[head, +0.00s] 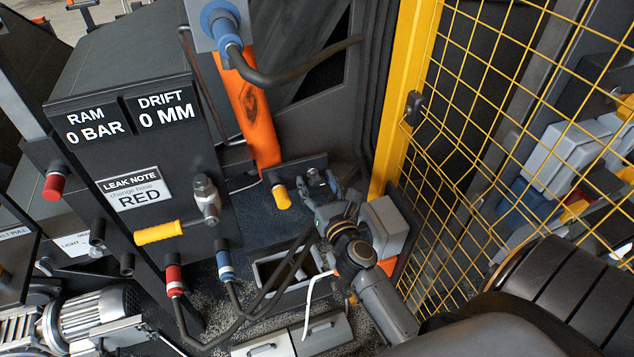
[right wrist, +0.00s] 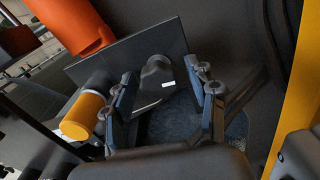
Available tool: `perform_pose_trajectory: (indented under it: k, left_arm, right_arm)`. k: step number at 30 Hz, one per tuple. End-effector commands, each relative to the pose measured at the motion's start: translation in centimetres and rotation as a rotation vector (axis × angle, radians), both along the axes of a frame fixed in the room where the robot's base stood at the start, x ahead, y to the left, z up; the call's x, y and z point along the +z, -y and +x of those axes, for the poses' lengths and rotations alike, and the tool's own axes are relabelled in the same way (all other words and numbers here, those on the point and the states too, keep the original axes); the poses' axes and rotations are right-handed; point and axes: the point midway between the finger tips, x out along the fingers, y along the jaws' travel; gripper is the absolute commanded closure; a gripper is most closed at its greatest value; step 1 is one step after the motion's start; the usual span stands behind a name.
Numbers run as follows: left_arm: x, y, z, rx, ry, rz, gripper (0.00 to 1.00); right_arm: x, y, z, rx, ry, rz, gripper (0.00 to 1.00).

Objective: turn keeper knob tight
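A dark keeper knob (right wrist: 156,72) with a small white mark stands on a black plate (right wrist: 112,62) in the right wrist view. My right gripper (right wrist: 163,80) is open, with one finger on each side of the knob and visible gaps between. I cannot tell how deep the fingertips reach along it. In the head view my right gripper (head: 318,180) is at the right end of the same plate (head: 300,170) and hides the knob. A yellow-capped pin (right wrist: 82,117) sits beside the gripper's left finger; it also shows in the head view (head: 281,196). My left gripper is not in view.
An orange cylinder (head: 250,115) rises behind the plate. A yellow post (head: 402,95) and mesh fence (head: 490,110) stand close on the right. A dark cabinet (head: 140,120) with a yellow-handled valve (head: 160,232) and hoses is on the left.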

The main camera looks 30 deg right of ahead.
Motion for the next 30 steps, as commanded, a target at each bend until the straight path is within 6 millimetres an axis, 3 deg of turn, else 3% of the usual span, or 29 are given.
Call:
perform_pose_trajectory:
  k: [1,6,8,19,30]
  left_arm:
    - [0.0,0.0,0.0,0.000,0.000,0.000,0.45]
    - [0.0,0.0,0.0,0.000,0.000,0.000,0.45]
    - [0.0,0.0,0.0,0.000,0.000,0.000,0.45]
    - [0.2,0.0,-0.1,0.000,-0.001,0.000,0.45]
    - [1.2,0.0,-0.1,0.001,-0.002,0.000,0.45]
  right_arm:
    - [0.0,0.0,0.0,0.000,0.000,0.000,0.54]
    - [0.0,0.0,0.0,0.000,0.000,0.000,0.89]
    - [0.0,0.0,0.0,0.000,0.000,0.000,0.97]
    - [0.1,0.0,0.0,0.000,-0.014,-0.058,0.97]
    - [0.2,0.1,-0.1,0.001,-0.080,-0.329,0.97]
